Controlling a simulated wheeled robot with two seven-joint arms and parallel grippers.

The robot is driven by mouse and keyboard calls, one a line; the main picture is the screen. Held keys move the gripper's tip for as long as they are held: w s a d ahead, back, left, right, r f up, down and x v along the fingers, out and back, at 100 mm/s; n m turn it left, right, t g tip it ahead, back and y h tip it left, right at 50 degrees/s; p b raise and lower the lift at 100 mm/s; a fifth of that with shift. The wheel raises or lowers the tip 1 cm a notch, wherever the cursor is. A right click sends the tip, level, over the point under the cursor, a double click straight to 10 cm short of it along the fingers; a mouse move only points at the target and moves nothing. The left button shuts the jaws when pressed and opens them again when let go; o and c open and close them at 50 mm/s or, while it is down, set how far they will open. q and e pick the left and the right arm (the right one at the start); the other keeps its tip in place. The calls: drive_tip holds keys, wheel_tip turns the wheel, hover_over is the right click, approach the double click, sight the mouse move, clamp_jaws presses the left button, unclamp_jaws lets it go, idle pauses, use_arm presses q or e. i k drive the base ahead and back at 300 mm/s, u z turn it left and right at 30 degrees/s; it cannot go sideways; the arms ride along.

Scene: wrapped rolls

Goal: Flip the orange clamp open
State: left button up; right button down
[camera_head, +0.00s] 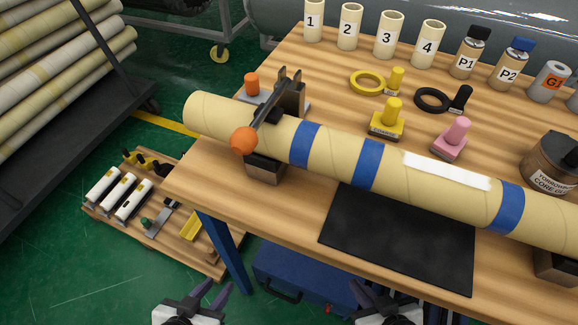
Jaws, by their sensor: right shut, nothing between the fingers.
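The orange clamp has a dark bar (268,111) that lies across the top of the wrapped roll (330,150) near its left end. Its round orange knob (244,140) hangs at the near side of the roll. The bar's far end meets a dark upright bracket (291,97) behind the roll. My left gripper (220,283) is at the bottom of the view, below and in front of the table, with its fingers apart and empty. My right gripper (368,287) is at the bottom centre, below the black mat, shut and empty. Both are well apart from the clamp.
The roll rests on dark supports (266,168) along the wooden table (205,172). A black mat (400,240) lies in front of it. Numbered tubes, bottles, rings and stamps stand behind. A small orange cylinder (252,84) stands beside the bracket. A low tool board (150,213) is at left.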

sight(244, 140)
drive_tip(key=z, duration=0.25)
drive_tip(key=k, duration=1.2)
drive_tip(key=u, duration=0.6)
